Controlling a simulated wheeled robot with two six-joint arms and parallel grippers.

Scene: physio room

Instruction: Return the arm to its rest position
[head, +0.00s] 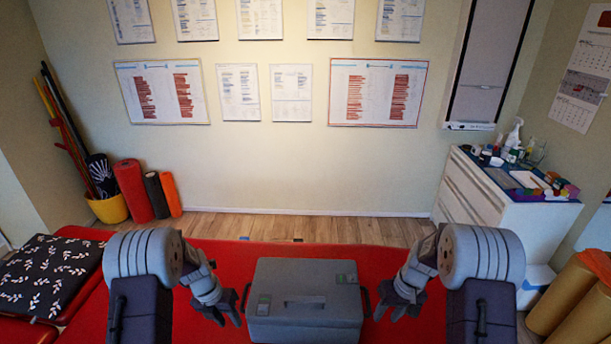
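Both of my arms are in the head view, folded on either side of a grey case. My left gripper (226,314) hangs over the red surface, left of the case. Its fingers look spread, with nothing between them. My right gripper (395,310) hangs right of the case, also with fingers apart and empty. Neither gripper appears to touch the case.
The closed grey case (306,312), with a top handle and dark side handles, sits on a red table (240,250). A patterned black cushion (48,272) lies left. A white cabinet (480,195) holding bottles stands right. Foam rollers (132,190) stand by the wall.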

